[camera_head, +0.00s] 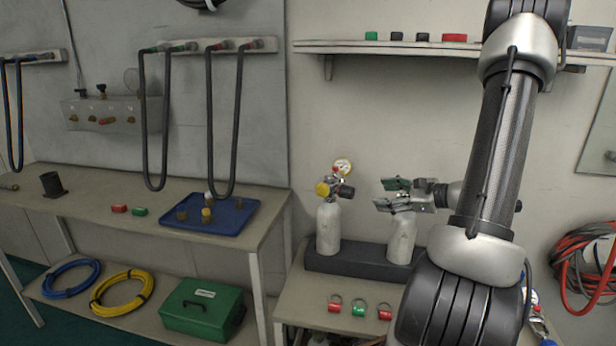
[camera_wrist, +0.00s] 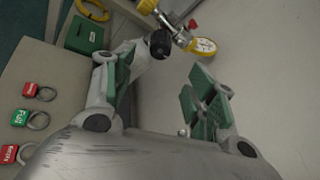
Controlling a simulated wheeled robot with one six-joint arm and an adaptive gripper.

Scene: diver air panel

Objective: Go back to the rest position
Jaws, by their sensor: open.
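My gripper (camera_head: 392,194) is open and empty, raised in front of the wall above the right bench and level with the cylinder tops. A grey cylinder (camera_head: 401,238) stands upright in a dark rack (camera_head: 340,262), below my gripper in the picture. To the left, another grey cylinder (camera_head: 328,228) carries a regulator (camera_head: 335,188) with a yellow knob and a gauge. In the wrist view, the open fingers of my gripper (camera_wrist: 155,95) show green pads with nothing between them. The regulator's gauge (camera_wrist: 204,46) shows beyond the fingers. No rest position is marked in view.
Red and green ring tags (camera_head: 358,309) lie on the right bench. A shelf (camera_head: 400,47) with small blocks runs above. The left bench holds a blue tray (camera_head: 235,222) with fittings, under hanging hoses (camera_head: 210,120). Red and black hoses (camera_head: 580,265) hang at right.

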